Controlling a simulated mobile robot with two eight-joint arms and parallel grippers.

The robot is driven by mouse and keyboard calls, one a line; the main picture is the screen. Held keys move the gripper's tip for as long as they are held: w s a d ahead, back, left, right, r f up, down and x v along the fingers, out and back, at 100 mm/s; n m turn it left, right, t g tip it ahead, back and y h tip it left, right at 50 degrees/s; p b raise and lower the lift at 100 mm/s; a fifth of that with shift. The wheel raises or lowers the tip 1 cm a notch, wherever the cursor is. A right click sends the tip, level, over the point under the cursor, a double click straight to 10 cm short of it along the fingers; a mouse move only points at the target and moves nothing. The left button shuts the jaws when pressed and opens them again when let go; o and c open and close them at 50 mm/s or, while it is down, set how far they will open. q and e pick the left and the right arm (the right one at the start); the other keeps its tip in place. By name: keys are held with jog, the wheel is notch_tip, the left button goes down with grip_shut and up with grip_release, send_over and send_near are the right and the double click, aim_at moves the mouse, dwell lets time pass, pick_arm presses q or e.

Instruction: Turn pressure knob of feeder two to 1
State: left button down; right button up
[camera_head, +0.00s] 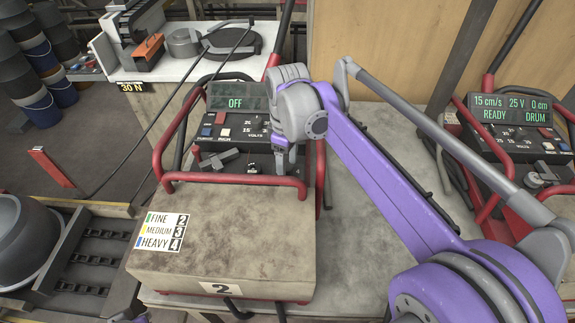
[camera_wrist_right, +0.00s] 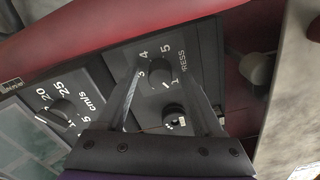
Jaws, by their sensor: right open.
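Feeder two (camera_head: 250,235) is a worn box with a red frame and a "2" plate on its front. Its display (camera_head: 236,104) reads OFF. In the right wrist view its round dark pressure knob (camera_wrist_right: 160,79) sits on a black panel, with PRESS and numbers around it. I cannot tell which number it points to. My right gripper (camera_head: 283,160) is above the right part of the feeder's control panel. In the wrist view its open fingers (camera_wrist_right: 162,84) reach down on either side of the knob; contact is unclear. My left gripper is not in view.
A cm/s knob (camera_wrist_right: 62,111) is left of the pressure knob, and a small dark control (camera_wrist_right: 175,117) is below it. The red guard frame (camera_head: 160,150) surrounds the panel. A card (camera_head: 160,232) lists FINE 2, MEDIUM 3, HEAVY 4. Another feeder (camera_head: 520,135) stands right.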

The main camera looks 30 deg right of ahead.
aim_at(288, 167)
notch_tip(288, 167, up, 10)
jog(key=shift+p, duration=0.3)
jog(key=shift+f, duration=0.15)
dwell(0.3)
